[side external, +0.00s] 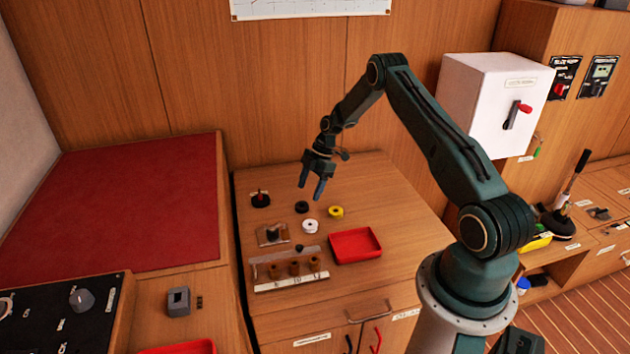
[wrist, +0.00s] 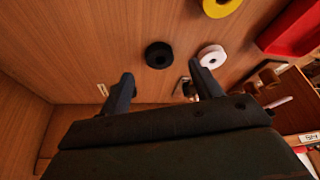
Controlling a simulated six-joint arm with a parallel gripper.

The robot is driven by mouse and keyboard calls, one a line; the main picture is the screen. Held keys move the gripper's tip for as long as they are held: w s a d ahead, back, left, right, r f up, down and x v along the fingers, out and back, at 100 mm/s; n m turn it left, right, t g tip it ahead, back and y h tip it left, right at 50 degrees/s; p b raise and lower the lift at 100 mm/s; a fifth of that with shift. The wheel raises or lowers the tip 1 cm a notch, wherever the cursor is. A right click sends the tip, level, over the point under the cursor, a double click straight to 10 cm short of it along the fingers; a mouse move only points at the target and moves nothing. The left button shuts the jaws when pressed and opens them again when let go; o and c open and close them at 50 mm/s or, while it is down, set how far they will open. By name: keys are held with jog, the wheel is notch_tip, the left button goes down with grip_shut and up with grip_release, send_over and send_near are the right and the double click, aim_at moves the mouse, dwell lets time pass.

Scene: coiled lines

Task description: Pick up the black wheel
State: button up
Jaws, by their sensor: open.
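The black wheel (side external: 302,207) is a small dark ring lying flat on the wooden counter. In the wrist view the black wheel (wrist: 150,55) shows unobstructed, beyond and roughly between my fingertips. My gripper (side external: 311,190) is open and empty, pointing down above the counter near the black wheel. Its two fingers also show spread apart in the wrist view (wrist: 162,72). A gap remains between the fingers and the wheel; its exact height I cannot tell.
A white wheel (side external: 310,227) and a yellow wheel (side external: 336,211) lie close to the black one. A black round item with a red top (side external: 260,199) stands left. A red tray (side external: 355,231), a metal-plated block (side external: 272,235) and a wooden rack (side external: 290,285) are nearer the front.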

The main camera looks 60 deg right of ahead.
aim_at(305, 204)
jog(key=shift+x, duration=2.55)
jog(key=c, duration=1)
